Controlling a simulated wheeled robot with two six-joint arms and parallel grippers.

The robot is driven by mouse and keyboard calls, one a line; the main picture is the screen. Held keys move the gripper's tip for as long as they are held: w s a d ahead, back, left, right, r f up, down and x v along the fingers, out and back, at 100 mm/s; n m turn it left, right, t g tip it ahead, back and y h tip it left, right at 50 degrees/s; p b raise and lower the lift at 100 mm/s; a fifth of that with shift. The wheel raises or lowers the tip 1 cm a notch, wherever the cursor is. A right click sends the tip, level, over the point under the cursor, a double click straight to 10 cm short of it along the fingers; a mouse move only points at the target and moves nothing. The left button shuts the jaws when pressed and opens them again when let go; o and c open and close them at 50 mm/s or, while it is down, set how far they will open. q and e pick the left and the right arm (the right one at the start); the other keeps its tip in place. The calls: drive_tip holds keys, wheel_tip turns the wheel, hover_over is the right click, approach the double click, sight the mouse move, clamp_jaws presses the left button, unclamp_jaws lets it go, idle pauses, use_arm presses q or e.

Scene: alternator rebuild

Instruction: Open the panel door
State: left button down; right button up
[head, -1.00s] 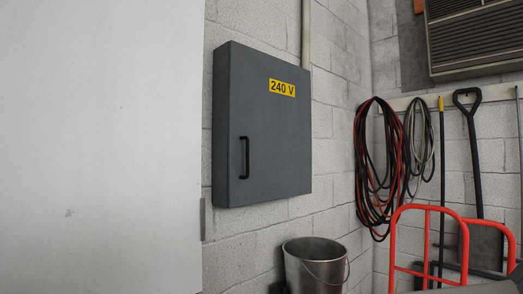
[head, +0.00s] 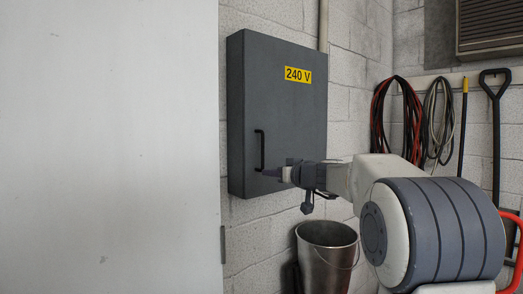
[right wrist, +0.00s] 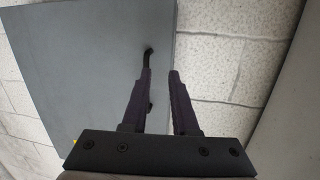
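The dark grey panel door (head: 290,115) is on a wall box and looks shut. It bears a yellow "240 V" label (head: 298,74) and a black bar handle (head: 260,150) near its left edge. My right gripper (head: 270,172) is in front of the door, close to the handle's lower end. In the right wrist view, its two fingers (right wrist: 160,85) are apart with nothing visibly clamped. The handle (right wrist: 149,54) shows there beside the left finger, which hides part of it. I cannot tell whether they touch. My left gripper is out of view.
A white flat surface (head: 110,150) fills the left of the head view, beside the box. A metal bucket (head: 325,262) stands below the box. Coiled cables (head: 400,120), a shovel (head: 495,125) and part of a red frame (head: 512,265) are at the right.

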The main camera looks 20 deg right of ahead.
drive_tip(key=t, duration=0.2)
approach(263, 151)
drive_tip(key=shift+w+a+r+p, duration=0.1)
drive_tip(key=shift+w+a+p, duration=0.15)
drive_tip(key=shift+w+p, duration=1.3)
drive_tip(key=shift+w+a+p, duration=0.2)
drive_tip(key=shift+w+p, duration=0.9)
drive_tip(key=shift+w, duration=0.8)
drive_tip(key=shift+w+a+r+p, duration=0.1)
drive_tip(key=shift+w+a+p, duration=0.15)
drive_tip(key=shift+w+p, duration=1.3)
drive_tip(key=shift+w, duration=0.25)
clamp_jaws()
